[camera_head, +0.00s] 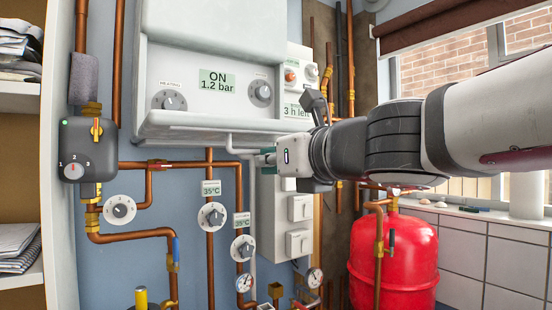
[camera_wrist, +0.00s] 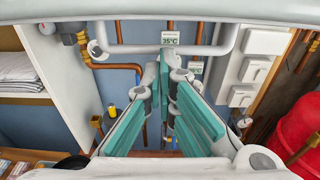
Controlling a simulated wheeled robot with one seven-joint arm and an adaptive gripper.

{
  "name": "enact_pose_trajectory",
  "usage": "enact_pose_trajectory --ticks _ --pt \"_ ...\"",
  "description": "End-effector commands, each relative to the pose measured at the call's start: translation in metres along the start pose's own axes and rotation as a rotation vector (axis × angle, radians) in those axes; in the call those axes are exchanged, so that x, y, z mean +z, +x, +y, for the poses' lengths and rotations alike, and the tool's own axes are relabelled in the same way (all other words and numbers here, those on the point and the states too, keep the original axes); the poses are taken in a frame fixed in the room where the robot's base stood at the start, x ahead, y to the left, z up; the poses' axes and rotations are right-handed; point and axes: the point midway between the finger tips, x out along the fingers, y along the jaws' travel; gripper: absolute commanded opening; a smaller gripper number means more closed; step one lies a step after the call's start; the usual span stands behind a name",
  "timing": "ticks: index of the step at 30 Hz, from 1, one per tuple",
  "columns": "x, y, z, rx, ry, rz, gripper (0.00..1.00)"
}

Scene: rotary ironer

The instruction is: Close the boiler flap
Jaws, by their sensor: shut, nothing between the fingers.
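The white boiler (camera_head: 215,30) hangs on the wall. Its flap (camera_head: 215,127) is folded down and juts out like a ledge, leaving the display and two knobs exposed. My gripper (camera_head: 262,157) is just below the right part of the flap, pointing left. In the wrist view the teal fingers (camera_wrist: 165,80) are together with nothing between them. A pale edge, apparently the flap (camera_wrist: 160,12), crosses the top of that view. A white bent bar (camera_wrist: 160,49) runs below it, near the fingertips; I cannot tell whether they touch it.
Copper pipes with valves and dials (camera_head: 211,216) run below the boiler. White switch boxes (camera_head: 299,208) are below my gripper. A red tank (camera_head: 393,255) stands at the right. A shelf with folded linen (camera_head: 20,50) is at the left. Open space lies in front of the flap.

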Motion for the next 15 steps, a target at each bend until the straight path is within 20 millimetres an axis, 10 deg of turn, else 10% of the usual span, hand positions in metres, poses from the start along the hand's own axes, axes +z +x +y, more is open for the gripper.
enact_pose_trajectory --ticks 15 --pt "0.0088 -0.0007 -0.0012 0.0 -0.001 0.037 0.0"
